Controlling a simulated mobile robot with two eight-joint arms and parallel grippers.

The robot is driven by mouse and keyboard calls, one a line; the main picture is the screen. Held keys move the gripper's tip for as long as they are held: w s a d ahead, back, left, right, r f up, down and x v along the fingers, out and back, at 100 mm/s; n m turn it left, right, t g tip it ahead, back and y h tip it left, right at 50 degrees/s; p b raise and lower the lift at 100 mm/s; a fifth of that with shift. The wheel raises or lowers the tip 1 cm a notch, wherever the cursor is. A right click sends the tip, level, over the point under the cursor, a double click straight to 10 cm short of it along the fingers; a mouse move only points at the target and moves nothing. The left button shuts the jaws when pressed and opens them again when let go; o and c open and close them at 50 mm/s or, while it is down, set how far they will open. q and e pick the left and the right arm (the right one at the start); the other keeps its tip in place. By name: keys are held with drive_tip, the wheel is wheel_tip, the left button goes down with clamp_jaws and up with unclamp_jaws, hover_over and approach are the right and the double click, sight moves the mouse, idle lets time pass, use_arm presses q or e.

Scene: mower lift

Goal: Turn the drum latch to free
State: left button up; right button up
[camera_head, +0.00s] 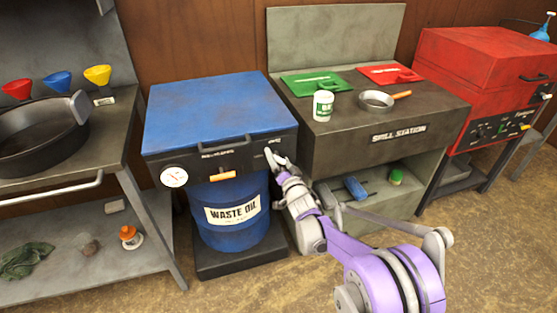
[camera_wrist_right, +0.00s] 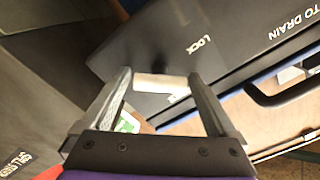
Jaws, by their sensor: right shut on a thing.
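The blue waste oil drum (camera_head: 232,240) stands under a blue lid (camera_head: 215,105) with a dark front panel. My right gripper (camera_head: 273,154) is at the right end of that panel. In the wrist view my right gripper (camera_wrist_right: 165,85) has its two fingers on either side of a pale bar, the drum latch (camera_wrist_right: 158,83), and is shut on it. In the head view the gripper mostly hides the latch. My left gripper is not in view.
The panel carries a dark handle bar (camera_head: 226,147), a round gauge (camera_head: 174,177) and an orange label (camera_head: 222,176). The spill station (camera_head: 425,112) stands close on the right, with a white cup (camera_head: 323,106) and a pan (camera_head: 376,101). A workbench (camera_head: 105,130) stands left.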

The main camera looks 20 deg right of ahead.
drive_tip(key=m, duration=0.4)
drive_tip(key=shift+f+m, duration=0.1)
drive_tip(key=shift+m, duration=0.2)
drive_tip(key=shift+m+b, duration=0.3)
drive_tip(key=shift+m, duration=2.2)
drive_tip(key=o, duration=1)
drive_tip(key=shift+s, duration=0.1)
drive_tip(key=s+p, duration=0.1)
drive_tip(key=s, duration=0.9)
drive_tip(key=shift+s+d, duration=0.2)
drive_tip(key=shift+s, duration=0.15)
